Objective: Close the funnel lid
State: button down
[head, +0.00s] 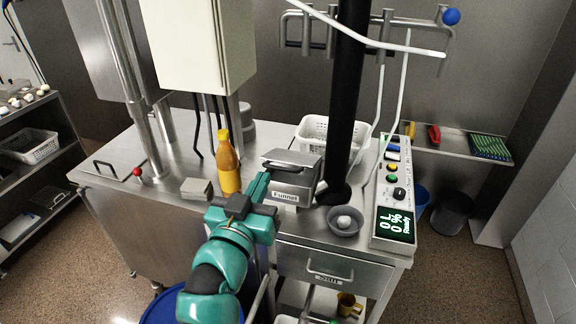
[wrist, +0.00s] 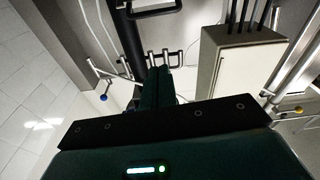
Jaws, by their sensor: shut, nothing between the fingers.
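The steel funnel box (head: 285,195), labelled "Funnel" on its front, stands on the steel counter near the middle of the head view. Its lid (head: 292,158), a grey plate with a dark handle, lies over the top; I cannot tell whether it is fully down. My gripper (head: 262,181) is just left of the funnel's front, close to it; whether it touches is unclear. In the wrist view my gripper (wrist: 160,76) shows dark fingers together with nothing between them. A dark handle-like bar (wrist: 155,10) shows at the top of that view, and I cannot tell what it belongs to.
An orange bottle (head: 228,165) and a grey block (head: 196,188) stand left of the funnel. A black pipe (head: 346,90) rises at its right, beside a small bowl (head: 345,221) and a control panel (head: 395,190). A white basket (head: 330,133) is behind.

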jog(key=m, duration=0.1)
jog(key=r+p, duration=0.2)
jog(key=p, duration=0.3)
send_over(277, 168)
jog(key=shift+s+f+p, duration=0.1)
jog(key=shift+s+f, duration=0.2)
jog(key=shift+f, duration=0.5)
jog(key=shift+s+f+p, duration=0.15)
jog(key=shift+s+f, duration=0.15)
jog(key=shift+f, duration=0.55)
jog(key=shift+s+f+p, duration=0.1)
jog(key=shift+s+f, duration=0.2)
jog(key=shift+f, duration=0.5)
notch_tip(277, 168, down, 9)
jog(key=s+t+h+b, duration=0.1)
jog(key=t+b, duration=0.3)
jog(key=b, duration=2.2)
jog(key=shift+s+a+r+t+b, duration=0.15)
jog(key=shift+s+a+t+b, duration=0.15)
jog(key=shift+t+b, duration=0.1)
jog(key=shift+r, duration=0.2)
